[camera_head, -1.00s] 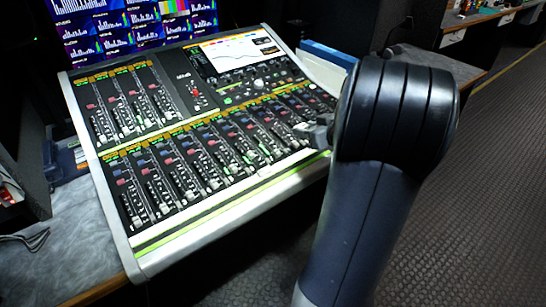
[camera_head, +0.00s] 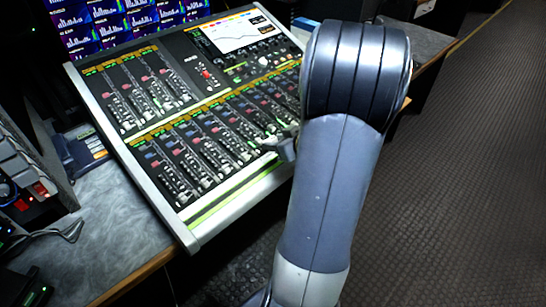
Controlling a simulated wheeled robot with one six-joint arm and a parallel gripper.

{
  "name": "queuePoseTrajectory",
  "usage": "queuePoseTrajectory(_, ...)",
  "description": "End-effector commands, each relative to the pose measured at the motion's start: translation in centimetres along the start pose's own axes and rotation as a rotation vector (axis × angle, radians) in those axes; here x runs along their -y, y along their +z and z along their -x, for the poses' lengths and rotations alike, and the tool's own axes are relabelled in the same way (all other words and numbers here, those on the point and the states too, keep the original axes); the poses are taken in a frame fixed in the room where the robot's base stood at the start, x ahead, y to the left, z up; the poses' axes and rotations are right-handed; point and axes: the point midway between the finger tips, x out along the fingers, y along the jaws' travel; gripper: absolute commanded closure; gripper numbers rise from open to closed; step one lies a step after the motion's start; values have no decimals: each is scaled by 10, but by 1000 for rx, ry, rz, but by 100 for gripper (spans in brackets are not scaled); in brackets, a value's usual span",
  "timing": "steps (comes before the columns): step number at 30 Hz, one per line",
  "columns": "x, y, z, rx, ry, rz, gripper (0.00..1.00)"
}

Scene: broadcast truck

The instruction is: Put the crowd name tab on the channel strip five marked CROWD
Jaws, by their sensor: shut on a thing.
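The mixing console (camera_head: 215,213) stands on the desk, with rows of channel strips and faders running across its sloped face. The strip labels are too small to read, so I cannot tell which strip is marked CROWD. My arm rises at the right of the console and covers its right end. Part of my gripper (camera_head: 287,149) shows just left of the arm, over the console's front right part. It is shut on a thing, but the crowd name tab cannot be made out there. I cannot tell whether the gripper touches the console.
Screens with bar graphs (camera_head: 120,22) stand behind the console. The grey desk top (camera_head: 125,232) left of it is partly bare, with a cable and equipment at the far left. A dark textured floor (camera_head: 460,180) lies open at the right.

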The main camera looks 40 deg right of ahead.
Motion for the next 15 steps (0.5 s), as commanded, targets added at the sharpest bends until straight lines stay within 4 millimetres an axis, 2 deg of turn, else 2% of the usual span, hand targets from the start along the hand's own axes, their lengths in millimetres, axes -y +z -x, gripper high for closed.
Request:
queuePoseTrajectory(5,0,13,-8,0,-1,-1,84)
queuePoseTrajectory(11,0,38,-22,1,-2,-1,84)
queuePoseTrajectory(15,0,39,-24,-1,0,1,84)
